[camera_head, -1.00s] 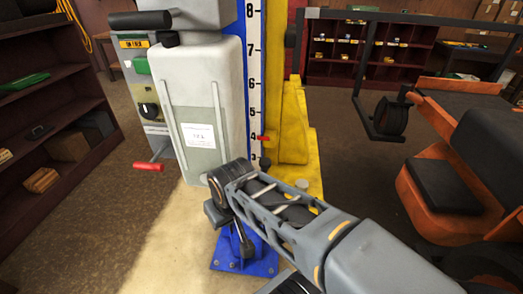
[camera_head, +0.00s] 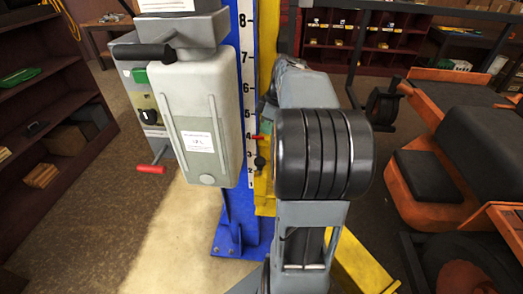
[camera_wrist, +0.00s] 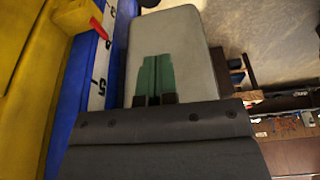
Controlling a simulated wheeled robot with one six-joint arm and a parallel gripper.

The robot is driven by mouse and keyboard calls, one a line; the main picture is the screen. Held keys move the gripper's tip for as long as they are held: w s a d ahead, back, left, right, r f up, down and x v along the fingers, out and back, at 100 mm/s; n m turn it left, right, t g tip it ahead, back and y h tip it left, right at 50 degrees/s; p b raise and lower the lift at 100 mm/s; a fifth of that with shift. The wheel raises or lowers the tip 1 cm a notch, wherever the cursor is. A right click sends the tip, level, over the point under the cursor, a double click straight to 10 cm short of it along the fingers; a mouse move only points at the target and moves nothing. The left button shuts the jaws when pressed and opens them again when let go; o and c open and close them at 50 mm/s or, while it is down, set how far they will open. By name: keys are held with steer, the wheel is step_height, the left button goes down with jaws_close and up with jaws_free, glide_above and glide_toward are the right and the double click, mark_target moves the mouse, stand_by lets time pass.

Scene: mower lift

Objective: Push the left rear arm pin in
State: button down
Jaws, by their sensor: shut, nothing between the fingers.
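The lift post (camera_head: 247,60) is blue and yellow with a white number scale, and a red pointer sits on it near 3 to 4. A small black knob (camera_head: 260,162) shows low beside the scale; I cannot tell whether it is the left rear arm pin. No other pin can be made out. My gripper (camera_wrist: 156,58) is shut and empty in the wrist view, its greenish fingers in front of the grey housing (camera_wrist: 185,40). In the head view my arm covers the area right of the post and mostly hides the gripper.
The grey control housing (camera_head: 195,100) with a black handle stands left of the post. A red-handled lever (camera_head: 150,169) sticks out below it. An orange mower (camera_head: 450,150) is at the right. Dark shelves (camera_head: 50,130) line the left. The floor between shelves and post is clear.

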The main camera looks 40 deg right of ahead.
mark_target(262, 161)
steer(key=shift+w+d+r+n, duration=0.1)
steer(key=shift+d+r+n, duration=0.25)
steer(key=shift+d, duration=0.3)
steer(key=shift+f, duration=0.1)
steer(key=x, duration=0.4)
steer(key=p+x, duration=0.1)
steer(key=x, duration=0.3)
steer(key=p+x, duration=0.1)
steer(key=x, duration=0.3)
steer(key=shift+s+d+f, duration=0.2)
steer(key=shift+s+f, duration=0.05)
steer(key=shift+f, duration=0.6)
steer(key=shift+f+p, duration=0.15)
steer(key=shift+p, duration=0.15)
steer(key=shift+f, duration=0.15)
step_height(262, 161, down, 4)
steer(key=b, duration=0.4)
steer(key=shift+r, duration=0.3)
